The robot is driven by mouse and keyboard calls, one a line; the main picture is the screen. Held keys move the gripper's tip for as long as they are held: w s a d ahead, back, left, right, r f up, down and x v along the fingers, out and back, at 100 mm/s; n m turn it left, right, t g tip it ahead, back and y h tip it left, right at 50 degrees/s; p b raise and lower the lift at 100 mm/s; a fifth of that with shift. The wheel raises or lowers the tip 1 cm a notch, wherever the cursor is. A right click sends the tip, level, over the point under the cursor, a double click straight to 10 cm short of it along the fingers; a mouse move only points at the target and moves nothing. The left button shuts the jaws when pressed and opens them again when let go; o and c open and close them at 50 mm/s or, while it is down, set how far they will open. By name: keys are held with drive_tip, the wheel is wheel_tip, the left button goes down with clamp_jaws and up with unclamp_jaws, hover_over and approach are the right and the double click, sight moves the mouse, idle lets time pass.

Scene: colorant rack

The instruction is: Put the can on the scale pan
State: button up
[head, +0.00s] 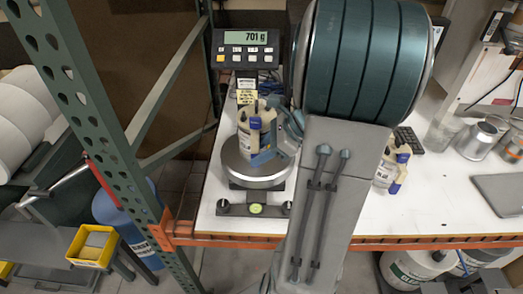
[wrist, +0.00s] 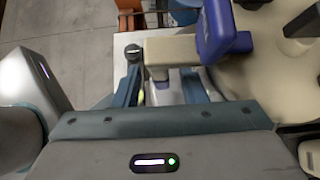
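The can is a beige container with a blue cap and a printed label (head: 246,141). It stands upright over the round steel scale pan (head: 240,173) and appears to rest on it. The scale display (head: 248,38) reads 701 g. My gripper (head: 264,157) is low at the can's right side, close against it. In the wrist view the can's beige body (wrist: 262,75) fills the right, and a beige arm with a blue-purple cap crosses beyond the fingers. My gripper's fingers (wrist: 165,92) look apart with a gap between them. Any contact with the can is hard to see.
A similar beige container (head: 388,172) stands on the white bench right of my arm. Metal cans (head: 480,137) and a laptop (head: 502,195) are farther right. A green rack post (head: 90,110) rises at the left. The scale base (head: 255,209) lies near the bench's front edge.

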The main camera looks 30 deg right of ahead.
drive_tip(key=shift+r, duration=0.25)
drive_tip(key=b+v, duration=0.1)
drive_tip(key=v, duration=1)
drive_tip(key=s+a+f+n+h, duration=0.1)
drive_tip(key=s+a+n+h, duration=0.1)
drive_tip(key=a+n, duration=0.8)
drive_tip(key=s+a+f+n+g+h, duration=0.1)
drive_tip(key=a+n+h, duration=0.4)
drive_tip(key=a+n, duration=0.5)
drive_tip(key=s+f+n, duration=0.1)
drive_tip(key=s+n, duration=0.1)
drive_tip(key=n, duration=0.3)
drive_tip(key=shift+s, duration=0.25)
drive_tip(key=shift+w, duration=0.1)
